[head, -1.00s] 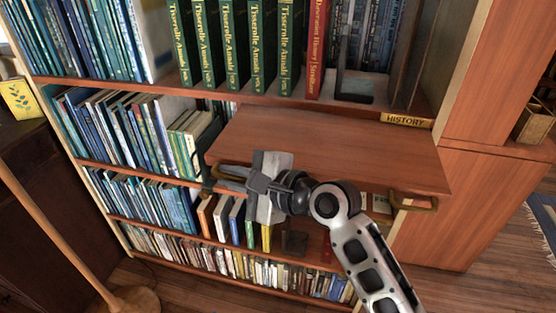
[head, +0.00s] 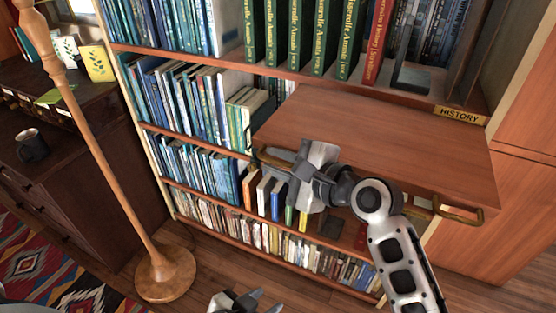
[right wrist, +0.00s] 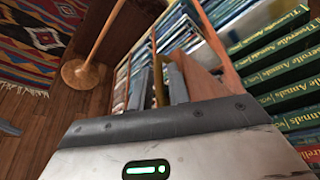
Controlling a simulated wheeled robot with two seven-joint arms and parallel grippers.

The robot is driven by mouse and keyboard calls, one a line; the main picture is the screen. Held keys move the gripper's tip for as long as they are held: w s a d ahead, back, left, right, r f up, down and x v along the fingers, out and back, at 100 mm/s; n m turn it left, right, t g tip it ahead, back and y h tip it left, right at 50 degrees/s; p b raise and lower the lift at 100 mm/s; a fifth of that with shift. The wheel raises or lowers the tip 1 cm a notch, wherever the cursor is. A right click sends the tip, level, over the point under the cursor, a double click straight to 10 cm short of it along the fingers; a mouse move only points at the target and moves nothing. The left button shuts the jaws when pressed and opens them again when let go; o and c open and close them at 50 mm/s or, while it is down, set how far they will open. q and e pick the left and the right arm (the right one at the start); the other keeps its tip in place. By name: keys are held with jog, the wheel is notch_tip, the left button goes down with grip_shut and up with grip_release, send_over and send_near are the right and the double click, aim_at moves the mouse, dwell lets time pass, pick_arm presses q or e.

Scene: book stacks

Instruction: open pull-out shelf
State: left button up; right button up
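The pull-out shelf (head: 390,135) is a reddish wooden board that sticks out from the bookcase below the "HISTORY" label. It has a brass left handle (head: 272,161) and a brass right handle (head: 460,214) on its front. My right gripper (head: 290,165) is at the left handle, its fingers on either side of it and apparently shut on it; the fingers partly hide the handle. In the right wrist view, a tan piece of the handle (right wrist: 160,82) shows between the fingers. My left gripper (head: 243,301) is low at the bottom edge, empty, with its fingers apart.
The bookcase holds rows of blue books (head: 175,105) and green volumes (head: 300,35). A wooden pole with a round base (head: 165,275) stands on the floor at left. A dark cabinet (head: 85,190) carries a mug (head: 31,145). A patterned rug (head: 50,265) lies lower left.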

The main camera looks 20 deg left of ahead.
jog(key=v, duration=1.6)
jog(key=shift+b, duration=0.3)
jog(key=shift+f, duration=0.1)
jog(key=d+f+n+t+h, duration=0.25)
jog(key=d+f+h, duration=0.2)
jog(key=f, duration=0.45)
jog(key=d+f+n+t+h, duration=0.25)
jog(key=d+f, duration=0.35)
jog(key=f, duration=0.3)
jog(key=s+d+f+n+h, duration=0.4)
jog(key=s+d+f+n, duration=0.3)
jog(key=s+f, duration=0.3)
jog(key=shift+s+d+n+h, duration=0.3)
jog(key=shift+d+n, duration=0.1)
jog(key=shift+d, duration=0.2)
